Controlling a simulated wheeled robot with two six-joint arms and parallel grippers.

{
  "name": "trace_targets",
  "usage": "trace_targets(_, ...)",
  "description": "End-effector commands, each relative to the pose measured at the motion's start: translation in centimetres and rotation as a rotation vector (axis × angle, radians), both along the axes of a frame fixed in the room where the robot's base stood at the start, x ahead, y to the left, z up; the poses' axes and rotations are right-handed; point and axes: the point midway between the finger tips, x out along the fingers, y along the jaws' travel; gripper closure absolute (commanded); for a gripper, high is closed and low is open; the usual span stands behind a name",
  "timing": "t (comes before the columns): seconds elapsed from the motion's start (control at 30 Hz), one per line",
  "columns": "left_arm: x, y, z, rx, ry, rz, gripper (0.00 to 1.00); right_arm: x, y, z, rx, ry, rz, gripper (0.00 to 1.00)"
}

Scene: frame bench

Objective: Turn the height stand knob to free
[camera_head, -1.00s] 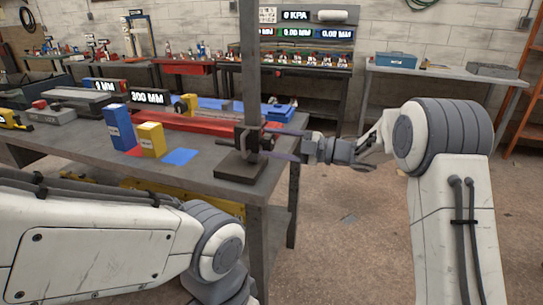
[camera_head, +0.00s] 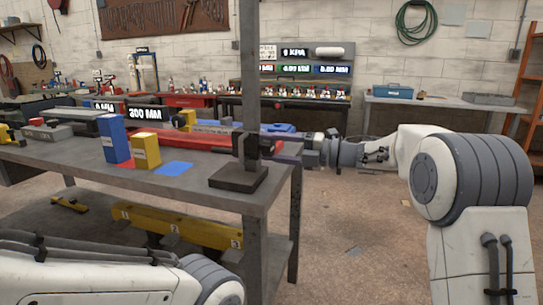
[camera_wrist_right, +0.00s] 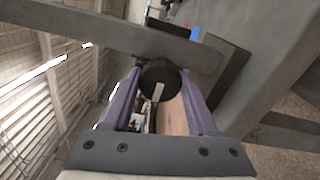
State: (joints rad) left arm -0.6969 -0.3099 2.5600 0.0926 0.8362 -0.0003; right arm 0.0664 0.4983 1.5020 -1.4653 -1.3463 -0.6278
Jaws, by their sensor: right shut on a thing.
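The height stand has a tall grey post (camera_head: 249,70) on a dark square base (camera_head: 238,179) at the table's right corner. Its knob is a round black disc (camera_wrist_right: 160,80) with a pale bar mark in the right wrist view. My right gripper (camera_head: 272,150) reaches the post from the right at clamp height. In the right wrist view its purple fingers (camera_wrist_right: 161,76) sit on either side of the knob and are shut on it. Any lettering by the knob is not readable. My left arm shows at lower left; its gripper is out of view.
A blue block (camera_head: 114,138) and a yellow block (camera_head: 146,151) stand left of the base on the grey table (camera_head: 205,196). A blue square (camera_head: 174,168) lies beside them. A red bar and a 300 MM display (camera_head: 145,114) are behind. Floor right of the table is clear.

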Motion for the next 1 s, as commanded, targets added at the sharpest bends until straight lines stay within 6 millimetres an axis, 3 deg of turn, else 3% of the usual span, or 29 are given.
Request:
trace_targets(0.53,0.00,0.00,-0.39,0.000,0.000,0.000,0.50,0.04,-0.10,-0.02,-0.010,-0.027,-0.002,0.97)
trace_targets(0.57,0.00,0.00,-0.39,0.000,0.000,0.000,0.50,0.04,-0.10,-0.02,-0.010,-0.026,-0.002,0.37)
trace_targets(0.63,0.00,0.00,-0.39,0.000,0.000,0.000,0.50,0.04,-0.09,-0.02,-0.010,-0.026,-0.001,0.11)
trace_targets(1.0,0.00,0.01,-0.33,0.000,0.000,0.000,0.50,-0.06,-0.30,0.02,-0.009,-0.024,-0.001,0.11)
